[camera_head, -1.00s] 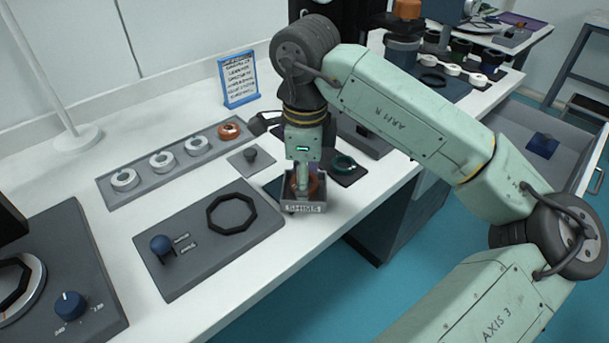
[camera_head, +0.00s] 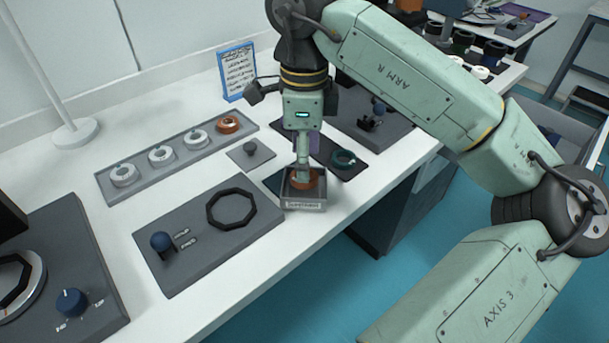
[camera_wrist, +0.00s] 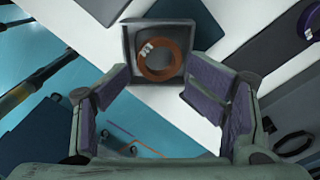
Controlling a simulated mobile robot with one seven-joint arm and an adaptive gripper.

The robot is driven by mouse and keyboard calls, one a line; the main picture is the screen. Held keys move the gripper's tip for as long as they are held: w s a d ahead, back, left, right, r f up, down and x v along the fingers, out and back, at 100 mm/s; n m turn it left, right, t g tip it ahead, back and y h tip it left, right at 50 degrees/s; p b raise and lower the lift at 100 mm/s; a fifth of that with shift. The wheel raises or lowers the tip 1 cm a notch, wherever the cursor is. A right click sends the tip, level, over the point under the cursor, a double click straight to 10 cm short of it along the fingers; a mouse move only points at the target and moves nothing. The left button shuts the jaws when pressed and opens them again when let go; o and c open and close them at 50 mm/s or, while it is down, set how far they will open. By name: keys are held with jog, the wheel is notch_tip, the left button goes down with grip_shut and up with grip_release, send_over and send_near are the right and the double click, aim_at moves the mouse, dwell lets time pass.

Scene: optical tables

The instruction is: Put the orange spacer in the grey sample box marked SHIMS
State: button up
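The grey sample box (camera_head: 305,206) stands near the front edge of the white table. Its front label is blurred in the head view. The orange spacer (camera_head: 305,179) is inside it; in the wrist view the spacer (camera_wrist: 158,74) lies within the walls of the box (camera_wrist: 130,42), with a small pale tag on its rim. My gripper (camera_head: 303,172) is above the box, pointing down. In the wrist view my gripper (camera_wrist: 158,84) has its purple-padded fingers spread wide, with nothing between them and apart from the spacer.
A long grey tray (camera_head: 143,187) holds several pale rings and one orange-red ring (camera_head: 228,124). A dark plate (camera_head: 200,255) with a black octagonal ring and blue knob lies left of the box. A dark green ring (camera_head: 343,158) lies on a mat to the right. A blue-framed sign (camera_head: 238,71) stands behind.

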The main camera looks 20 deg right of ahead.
notch_tip(320, 180, up, 7)
jog(key=shift+r, duration=0.15)
dwell(0.5)
